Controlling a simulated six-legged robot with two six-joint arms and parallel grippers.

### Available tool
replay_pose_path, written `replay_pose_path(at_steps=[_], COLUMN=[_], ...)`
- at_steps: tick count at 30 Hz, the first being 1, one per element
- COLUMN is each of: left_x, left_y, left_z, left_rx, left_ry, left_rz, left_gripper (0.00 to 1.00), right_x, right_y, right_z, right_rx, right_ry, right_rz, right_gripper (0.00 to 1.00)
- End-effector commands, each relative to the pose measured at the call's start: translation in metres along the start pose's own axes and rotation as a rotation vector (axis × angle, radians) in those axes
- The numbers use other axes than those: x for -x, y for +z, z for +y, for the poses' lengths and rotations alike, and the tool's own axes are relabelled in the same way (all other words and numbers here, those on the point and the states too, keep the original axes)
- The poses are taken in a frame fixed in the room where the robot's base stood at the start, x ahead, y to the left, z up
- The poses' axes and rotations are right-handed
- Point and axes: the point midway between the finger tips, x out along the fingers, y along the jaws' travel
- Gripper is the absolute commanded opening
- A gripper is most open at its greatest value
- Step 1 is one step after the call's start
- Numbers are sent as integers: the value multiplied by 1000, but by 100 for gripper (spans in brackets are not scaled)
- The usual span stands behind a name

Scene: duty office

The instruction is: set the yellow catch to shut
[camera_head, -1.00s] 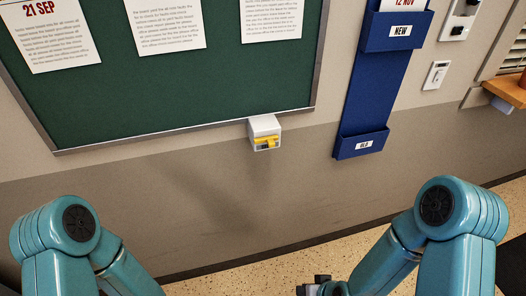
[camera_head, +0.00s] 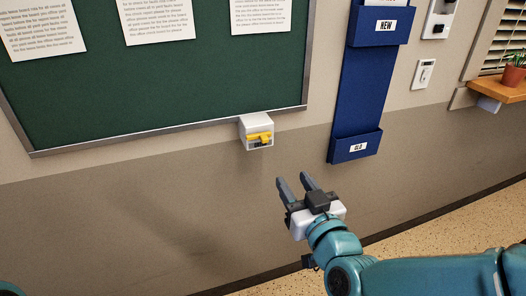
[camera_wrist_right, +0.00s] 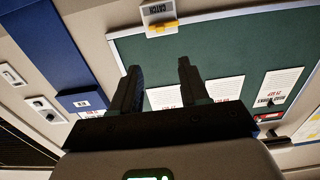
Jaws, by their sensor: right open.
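The yellow catch (camera_head: 258,137) is a small yellow lever on a white box (camera_head: 255,125), fixed at the lower edge of the green board. In the right wrist view the catch (camera_wrist_right: 163,28) shows at the top, on the box marked CATCH (camera_wrist_right: 156,12). My right gripper (camera_head: 294,181) is open and empty, below and to the right of the catch and apart from it. Its two fingers (camera_wrist_right: 157,72) show spread in the right wrist view, with nothing between them. My left gripper is out of view.
The green board (camera_head: 150,95) with pinned papers hangs above. A blue wall rack (camera_head: 362,95) with NEW and OLD pockets hangs to the right of the catch. A light switch (camera_head: 423,74) and a shelf with a plant (camera_head: 512,76) are farther right. The wall below the catch is bare.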

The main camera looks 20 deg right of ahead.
Motion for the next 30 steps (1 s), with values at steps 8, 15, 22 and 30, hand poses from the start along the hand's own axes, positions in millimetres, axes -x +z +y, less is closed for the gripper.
replay_pose_path(at_steps=[8,15,22,30], left_x=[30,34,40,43], left_y=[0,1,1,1], left_z=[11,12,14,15], left_rx=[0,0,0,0], left_ry=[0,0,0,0], left_rz=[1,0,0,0], left_gripper=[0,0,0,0], right_x=[-34,-93,-139,-160], right_y=[-1,1,1,2], right_z=[-1,-3,-4,-4], right_rx=[0,-2,-1,-1], right_ry=[-1,-3,-5,-6], right_rz=[-7,-5,-5,-5], right_gripper=[45,45,45,45])
